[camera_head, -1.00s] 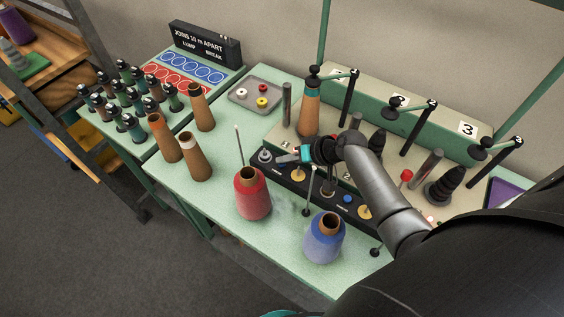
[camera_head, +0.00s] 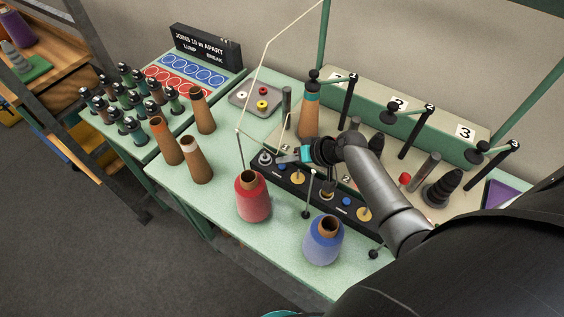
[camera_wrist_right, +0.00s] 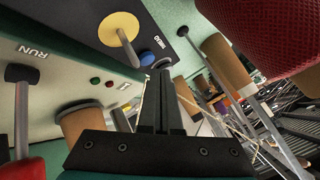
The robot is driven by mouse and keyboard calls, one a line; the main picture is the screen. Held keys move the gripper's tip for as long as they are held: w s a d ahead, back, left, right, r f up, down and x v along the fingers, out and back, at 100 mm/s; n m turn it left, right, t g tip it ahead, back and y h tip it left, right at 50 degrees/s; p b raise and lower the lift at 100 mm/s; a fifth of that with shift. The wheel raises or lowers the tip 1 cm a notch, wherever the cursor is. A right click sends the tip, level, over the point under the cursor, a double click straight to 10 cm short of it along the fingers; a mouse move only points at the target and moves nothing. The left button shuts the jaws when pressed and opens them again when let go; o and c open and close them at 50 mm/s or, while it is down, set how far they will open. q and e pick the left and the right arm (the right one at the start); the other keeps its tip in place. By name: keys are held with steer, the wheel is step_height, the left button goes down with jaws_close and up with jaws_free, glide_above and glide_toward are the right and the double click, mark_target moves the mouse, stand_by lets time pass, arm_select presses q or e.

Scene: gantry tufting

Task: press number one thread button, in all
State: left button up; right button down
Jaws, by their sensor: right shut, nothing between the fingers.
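A blue button (camera_wrist_right: 147,58) shows in the right wrist view on the dark control strip, beside a yellow disc (camera_wrist_right: 117,28). My right gripper (camera_head: 281,158) is shut and empty over the station one end of the dark strip (camera_head: 290,181). In the wrist view its fingertips (camera_wrist_right: 162,66) lie right against the blue button's edge; I cannot tell if they press it. In the head view my gripper hides that button. A pale thread (camera_head: 254,82) runs from the post by the red cone (camera_head: 252,204) up toward the green frame. My left gripper is not in view.
A blue cone (camera_head: 323,245) stands at the table's front. A blue button of station two (camera_head: 346,201) shows further right on the strip. Empty brown cones (camera_head: 196,163) stand on the left. A grey tray (camera_head: 246,103) lies behind. Thin upright posts stand near the strip.

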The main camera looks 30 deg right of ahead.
steer(key=shift+r, duration=0.1)
step_height(320, 180, up, 5)
steer(key=p, duration=0.4)
steer(key=shift+p, duration=0.3)
stand_by(0.7)
